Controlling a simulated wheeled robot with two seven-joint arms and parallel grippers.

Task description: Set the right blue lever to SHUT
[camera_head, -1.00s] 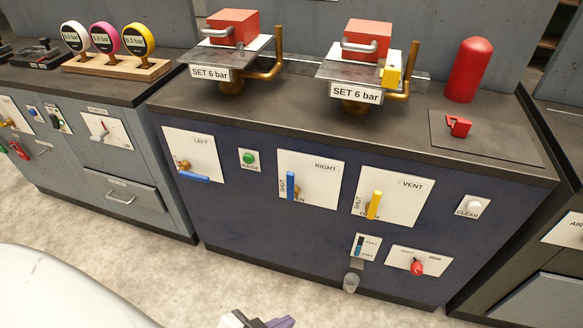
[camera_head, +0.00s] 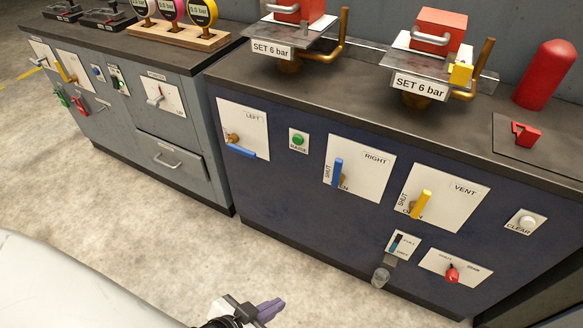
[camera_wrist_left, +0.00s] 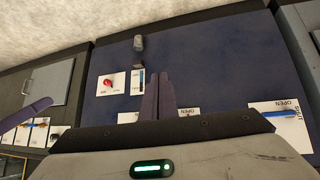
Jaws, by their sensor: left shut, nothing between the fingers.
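The right blue lever (camera_head: 338,172) stands roughly upright in the head view, on the white RIGHT plate (camera_head: 375,165). It stands beside the SHUT label and partly covers the lower label. My left gripper (camera_head: 268,311) is at the bottom of the head view, shut and empty, well apart from the lever. In the left wrist view, its purple fingers (camera_wrist_left: 166,96) are together in front of the navy panel. The gripper body there hides most of the nearby plates, and the right lever cannot be made out. A purple finger-like shape at that view's left edge may be my right gripper (camera_wrist_left: 27,114).
The navy cabinet (camera_head: 300,220) also carries the left blue lever (camera_head: 241,152), green RAISE button (camera_head: 298,140), yellow VENT lever (camera_head: 421,204), CLEAR button (camera_head: 526,222) and red knob (camera_head: 453,274). A grey cup-like piece (camera_head: 380,277) protrudes low. Floor in front is clear.

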